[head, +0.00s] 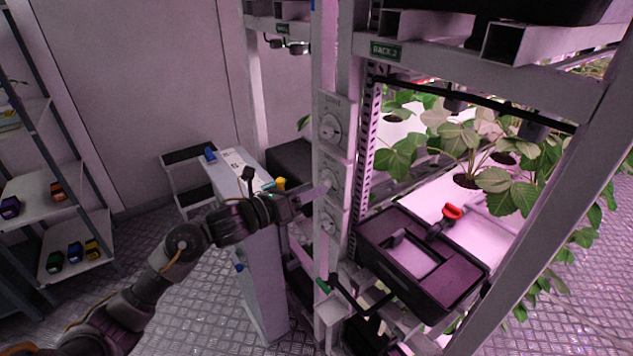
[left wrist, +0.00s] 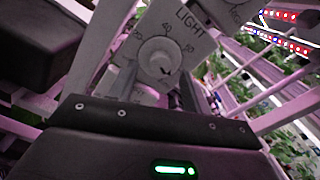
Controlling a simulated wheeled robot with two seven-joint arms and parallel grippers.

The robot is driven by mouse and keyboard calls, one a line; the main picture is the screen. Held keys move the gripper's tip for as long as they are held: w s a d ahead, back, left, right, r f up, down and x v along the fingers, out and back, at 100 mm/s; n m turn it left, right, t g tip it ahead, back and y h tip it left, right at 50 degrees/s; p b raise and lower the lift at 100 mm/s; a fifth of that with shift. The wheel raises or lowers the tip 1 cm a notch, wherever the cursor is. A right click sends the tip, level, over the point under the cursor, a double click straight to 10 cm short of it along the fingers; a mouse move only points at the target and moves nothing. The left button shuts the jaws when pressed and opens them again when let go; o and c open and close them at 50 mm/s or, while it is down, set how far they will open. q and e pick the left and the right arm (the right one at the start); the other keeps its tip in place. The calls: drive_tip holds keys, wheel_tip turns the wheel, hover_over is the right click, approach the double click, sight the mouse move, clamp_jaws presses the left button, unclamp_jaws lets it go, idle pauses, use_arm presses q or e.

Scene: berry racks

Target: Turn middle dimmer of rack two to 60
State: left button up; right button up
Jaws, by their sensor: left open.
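The post of rack two carries a column of grey dimmers under a green "RACK 2" label (head: 387,51). The top dimmer (head: 330,128) and the bottom dimmer (head: 328,222) show clearly in the head view. The middle dimmer (head: 327,178) is partly covered by my left gripper (head: 318,192), which reaches it from the left. In the left wrist view a round knob (left wrist: 158,58) sits on a plate marked "LIGHT" with scale numbers. The left gripper's fingers (left wrist: 155,88) are open, one on each side below the knob; contact cannot be told. My right gripper is not in view.
Leafy plants (head: 470,165) fill the rack shelf. A white cabinet (head: 262,270) stands left of the post; shelving (head: 60,190) is at far left.

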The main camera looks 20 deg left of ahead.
use_arm(q)
drive_tip(key=shift+x, duration=1.05)
drive_tip(key=c, duration=1)
